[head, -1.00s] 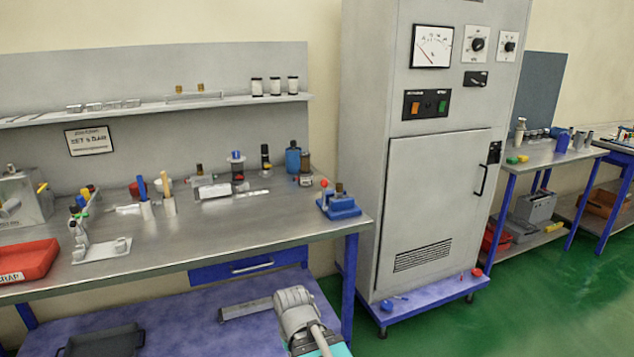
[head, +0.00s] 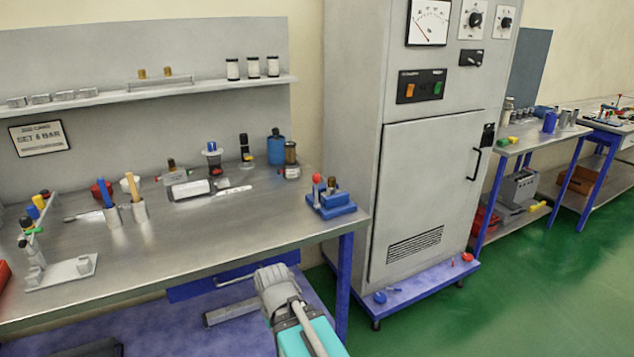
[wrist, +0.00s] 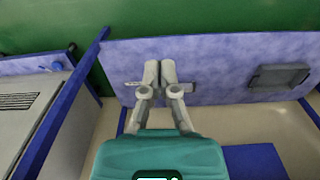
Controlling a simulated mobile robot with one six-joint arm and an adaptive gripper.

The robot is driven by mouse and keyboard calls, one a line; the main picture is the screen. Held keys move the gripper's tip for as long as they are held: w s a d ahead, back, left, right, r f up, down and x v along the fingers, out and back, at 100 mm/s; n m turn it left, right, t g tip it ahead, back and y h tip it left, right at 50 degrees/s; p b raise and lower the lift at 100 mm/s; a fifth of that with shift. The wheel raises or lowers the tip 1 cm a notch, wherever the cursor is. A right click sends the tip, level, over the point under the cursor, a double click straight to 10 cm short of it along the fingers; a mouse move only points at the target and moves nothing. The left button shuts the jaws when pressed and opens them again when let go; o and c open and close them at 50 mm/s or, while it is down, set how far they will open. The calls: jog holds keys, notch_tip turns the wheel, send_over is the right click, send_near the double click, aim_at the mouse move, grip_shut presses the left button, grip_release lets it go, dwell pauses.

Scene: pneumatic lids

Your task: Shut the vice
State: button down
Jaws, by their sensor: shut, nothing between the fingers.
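What looks like the vice (head: 335,207) is a small blue block with a red ball-topped lever, on the right front corner of the steel workbench (head: 215,235) in the head view. The lever stands upright. From this distance I cannot tell how far its jaws are apart. My gripper (wrist: 158,68) is shut and empty in the wrist view, with its fingers side by side over the blue lower shelf. In the head view my grey and teal wrist is in front of the bench, below the vice and apart from it; the fingertips are not clear there. The vice is not visible in the wrist view.
A grey cabinet (head: 430,190) on a blue plinth stands right of the bench. A drawer handle (head: 238,282) sits under the bench top near my arm. Bottles and tool holders stand left of the vice. A dark tray (wrist: 278,76) lies on the lower shelf. Green floor is free at right.

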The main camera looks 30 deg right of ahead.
jog(key=shift+d, duration=0.1)
dwell(0.3)
jog(key=w+d+r+m+t+y+p, duration=0.5)
jog(key=w+d+r+m+t+y, duration=0.2)
jog(key=w+d+r+t, duration=0.45)
jog(key=d+r+m+t+h+p, duration=0.2)
jog(key=d+r+m+t, duration=0.4)
jog(key=d+r, duration=0.8)
jog(key=d+m+h, duration=0.1)
jog(key=d+m, duration=0.1)
jog(key=m, duration=0.1)
jog(key=shift+h, duration=0.4)
jog(key=shift+w+a, duration=0.1)
